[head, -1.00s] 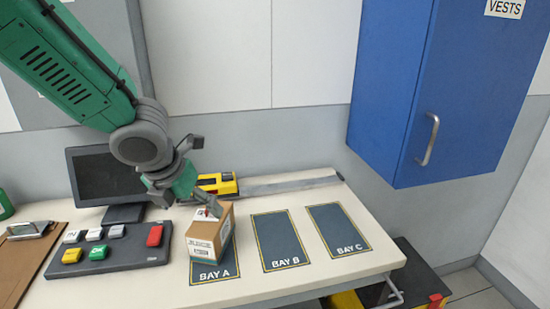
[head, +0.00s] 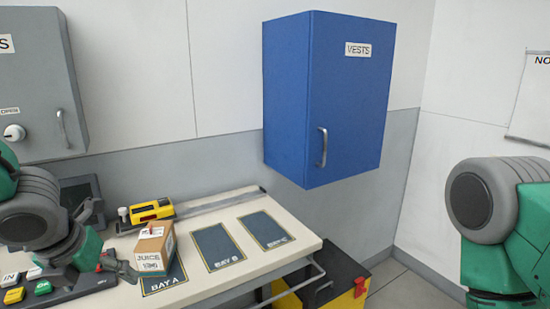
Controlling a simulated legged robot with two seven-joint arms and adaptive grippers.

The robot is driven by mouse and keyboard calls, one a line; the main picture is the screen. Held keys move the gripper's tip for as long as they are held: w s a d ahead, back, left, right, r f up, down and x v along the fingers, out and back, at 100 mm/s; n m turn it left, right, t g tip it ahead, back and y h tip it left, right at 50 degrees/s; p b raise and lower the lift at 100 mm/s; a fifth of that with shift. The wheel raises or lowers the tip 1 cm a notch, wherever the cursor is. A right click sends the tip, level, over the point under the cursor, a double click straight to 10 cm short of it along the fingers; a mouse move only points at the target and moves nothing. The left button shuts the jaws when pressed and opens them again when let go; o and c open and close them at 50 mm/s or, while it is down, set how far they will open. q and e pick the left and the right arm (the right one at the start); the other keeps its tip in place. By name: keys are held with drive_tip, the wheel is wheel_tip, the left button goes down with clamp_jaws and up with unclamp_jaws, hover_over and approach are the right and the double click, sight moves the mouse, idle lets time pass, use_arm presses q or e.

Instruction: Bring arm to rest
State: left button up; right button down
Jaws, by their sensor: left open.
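My left gripper (head: 118,266) is open, at the left of the head view, low over the desk. Its fingers are beside the left face of a cardboard box (head: 157,243) labelled JUICE; I cannot tell whether they touch it. The box stands on the dark mat of bay A (head: 165,282). My left arm comes in from the left edge. Part of my right arm (head: 490,205) shows at the right; its gripper is out of view.
Bays B (head: 219,247) and C (head: 265,229) are empty. A button panel (head: 70,293) lies under my left gripper. A yellow device (head: 150,211) is behind the box. A blue vests cabinet (head: 345,100) hangs above. A black and yellow case (head: 335,285) stands right of the desk.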

use_arm(q)
drive_tip(key=s+d+f+n+g+h, duration=0.1)
drive_tip(key=s+d+f+n+g, duration=0.15)
drive_tip(key=s+f+n, duration=0.6)
drive_tip(key=s+d+f+n+g+h, duration=0.1)
drive_tip(key=s+d+f+n, duration=0.3)
drive_tip(key=f+n, duration=0.75)
drive_tip(key=s+a+f+n+y, duration=0.1)
drive_tip(key=s+a+f+n, duration=0.1)
drive_tip(key=s+f+n, duration=0.4)
drive_tip(key=s+a+f+n+y, duration=0.1)
drive_tip(key=s+a+f+n, duration=0.25)
drive_tip(key=s+n, duration=0.5)
drive_tip(key=w+d+f+m+b, duration=0.1)
drive_tip(key=w+d+f+b, duration=0.1)
drive_tip(key=f+b, duration=0.8)
drive_tip(key=shift+w+f+b, duration=0.25)
drive_tip(key=shift+w+b, duration=0.35)
drive_tip(key=shift+w, duration=0.25)
use_arm(e)
wheel_tip(320, 180, down, 11)
drive_tip(key=shift+w+f, duration=0.15)
drive_tip(key=shift+w, duration=0.15)
use_arm(q)
drive_tip(key=shift+w, duration=0.1)
